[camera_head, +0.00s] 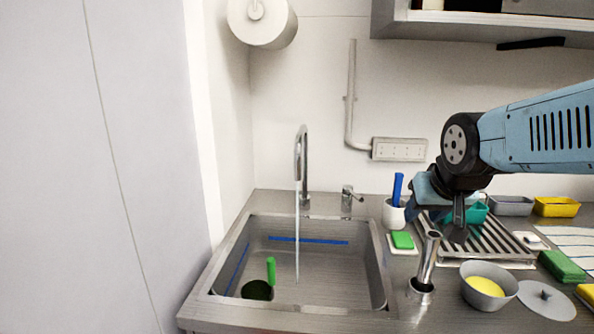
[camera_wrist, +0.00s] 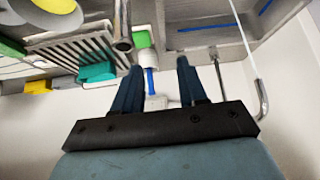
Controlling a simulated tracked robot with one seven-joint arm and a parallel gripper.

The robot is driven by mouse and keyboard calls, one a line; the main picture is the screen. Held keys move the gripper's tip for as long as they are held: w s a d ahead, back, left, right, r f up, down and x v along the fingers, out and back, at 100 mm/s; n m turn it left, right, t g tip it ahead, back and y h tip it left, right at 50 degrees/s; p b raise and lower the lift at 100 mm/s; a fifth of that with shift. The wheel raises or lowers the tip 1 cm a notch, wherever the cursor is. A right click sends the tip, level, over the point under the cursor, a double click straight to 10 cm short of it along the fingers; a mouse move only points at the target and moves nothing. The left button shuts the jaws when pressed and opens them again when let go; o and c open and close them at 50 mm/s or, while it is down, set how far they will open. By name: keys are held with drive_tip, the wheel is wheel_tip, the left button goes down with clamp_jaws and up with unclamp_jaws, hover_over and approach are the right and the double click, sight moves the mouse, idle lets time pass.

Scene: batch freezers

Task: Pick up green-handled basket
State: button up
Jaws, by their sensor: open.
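The green-handled basket (camera_head: 257,291) sits in the sink at its front left in the head view. Its bowl is dark and round, and its bright green handle points up. My gripper (camera_head: 459,215) is open and empty, raised over the counter to the right of the sink and well apart from the basket. In the wrist view, my gripper (camera_wrist: 159,68) shows two spread dark fingers. The basket cannot be made out in the wrist view.
The sink (camera_head: 228,259) has a tall faucet (camera_head: 301,160) with running water to the right of the basket. On the counter stand a white cup (camera_head: 393,216) with a blue handle, a metal cylinder (camera_head: 427,262), a grey bowl (camera_head: 479,299) and a slatted rack (camera_head: 493,240).

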drive_tip(key=s+r+g, duration=0.1)
drive_tip(key=s, duration=0.6)
drive_tip(key=shift+s+a+r+g, duration=0.15)
drive_tip(key=shift+s+a+g, duration=0.05)
drive_tip(key=shift+s+g, duration=0.1)
drive_tip(key=shift+o, duration=1.1)
drive_tip(key=shift+s, duration=0.4)
drive_tip(key=n+g+h, duration=0.1)
drive_tip(key=n+g, duration=0.1)
drive_tip(key=n, duration=3.1)
hover_over(273, 270)
drive_tip(key=s+a, duration=0.2)
drive_tip(key=s, duration=0.1)
wheel_tip(273, 270, down, 14)
drive_tip(key=x, duration=1.4)
drive_tip(key=shift+w+d+r, duration=0.15)
drive_tip(key=shift+w, duration=0.05)
